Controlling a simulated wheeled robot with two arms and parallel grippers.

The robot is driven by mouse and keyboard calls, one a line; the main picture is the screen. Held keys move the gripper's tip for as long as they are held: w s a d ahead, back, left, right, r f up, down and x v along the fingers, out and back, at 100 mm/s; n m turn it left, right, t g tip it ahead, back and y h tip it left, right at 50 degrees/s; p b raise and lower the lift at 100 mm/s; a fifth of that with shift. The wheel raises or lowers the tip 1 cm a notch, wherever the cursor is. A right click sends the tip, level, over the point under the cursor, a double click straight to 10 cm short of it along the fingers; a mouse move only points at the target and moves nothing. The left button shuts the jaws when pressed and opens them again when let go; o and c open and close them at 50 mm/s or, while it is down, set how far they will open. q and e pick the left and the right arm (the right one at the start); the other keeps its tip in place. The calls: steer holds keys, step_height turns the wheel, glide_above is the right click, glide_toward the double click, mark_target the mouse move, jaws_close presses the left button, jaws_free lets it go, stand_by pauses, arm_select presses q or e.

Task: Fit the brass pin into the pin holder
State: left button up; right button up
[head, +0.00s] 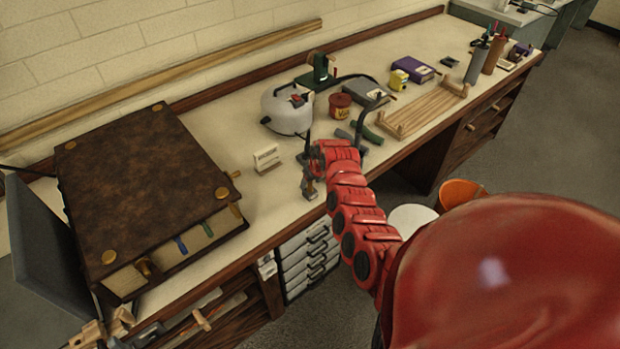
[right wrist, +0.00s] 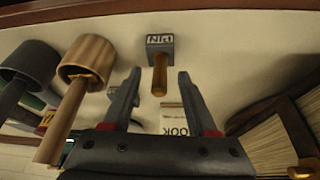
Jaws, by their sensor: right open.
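The pin holder (right wrist: 160,42) is a small grey block with dark letters on a pale label. The brass pin (right wrist: 159,75) is a short brown-gold rod. In the right wrist view its far end meets the block and it looks upright in it, though I cannot tell how deep it sits. My right gripper (right wrist: 158,80) is open, with one finger on each side of the pin and a gap at both sides. My left gripper is not in view.
A large brown book (head: 140,175) lies at left, with a small white sign (head: 267,158) beside it. A grey-white kettle-like pot (head: 287,112) and a red-brown jar (head: 339,106) stand behind my gripper. Two mallet-like tools (right wrist: 88,62) show at left in the wrist view.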

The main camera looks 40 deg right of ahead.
steer(key=v, duration=1.6)
steer(key=shift+s, duration=0.15)
